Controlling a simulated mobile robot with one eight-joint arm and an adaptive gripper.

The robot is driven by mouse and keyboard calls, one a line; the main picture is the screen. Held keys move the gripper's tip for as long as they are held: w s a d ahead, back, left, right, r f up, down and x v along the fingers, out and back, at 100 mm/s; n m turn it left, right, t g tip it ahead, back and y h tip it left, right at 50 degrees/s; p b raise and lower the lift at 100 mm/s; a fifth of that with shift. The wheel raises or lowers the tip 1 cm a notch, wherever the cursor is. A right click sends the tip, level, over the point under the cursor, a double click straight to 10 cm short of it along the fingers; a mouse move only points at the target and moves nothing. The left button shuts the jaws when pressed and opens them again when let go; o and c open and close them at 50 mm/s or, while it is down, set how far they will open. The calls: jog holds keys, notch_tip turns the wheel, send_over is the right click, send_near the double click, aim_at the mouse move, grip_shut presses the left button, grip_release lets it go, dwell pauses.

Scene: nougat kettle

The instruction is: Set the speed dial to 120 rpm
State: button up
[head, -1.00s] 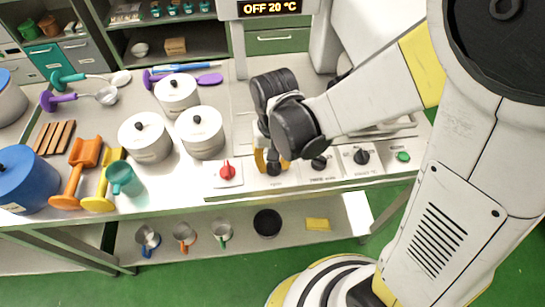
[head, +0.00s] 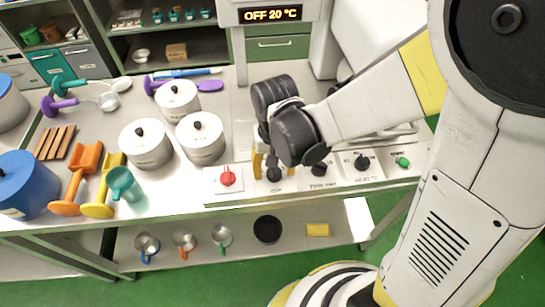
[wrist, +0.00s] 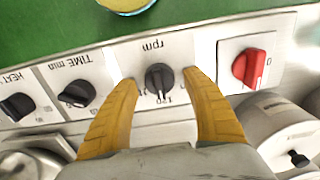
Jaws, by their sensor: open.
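The speed dial (wrist: 160,79) is a black knob on a light panel marked "rpm", centred in the wrist view; it also shows in the head view (head: 274,174). Its grip bar stands roughly upright in the wrist picture. My gripper (wrist: 161,86) is open, with one yellow finger on each side of the dial and visible gaps between fingers and knob. In the head view my gripper (head: 265,164) is over the dial and partly covered by my wrist.
A red knob (wrist: 251,67) is beside the dial. The TIME knob (wrist: 77,93) and HEAT knob (wrist: 17,106) are on its other side. A green button (head: 403,162) is at the panel's right end. The display (head: 270,15) reads OFF 20 °C. White lidded pots (head: 201,138) stand left.

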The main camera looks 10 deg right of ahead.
notch_tip(320, 180, up, 12)
dwell(0.5)
jog(key=s+d+r+t, duration=0.2)
jog(key=d+t, duration=0.1)
jog(key=d, duration=0.2)
jog(key=s+d+r+t, duration=0.2)
jog(key=d+t, duration=0.2)
jog(key=d, duration=0.2)
jog(key=shift+s+d+r, duration=0.15)
jog(key=shift+d+r, duration=0.05)
jog(key=shift+r, duration=0.1)
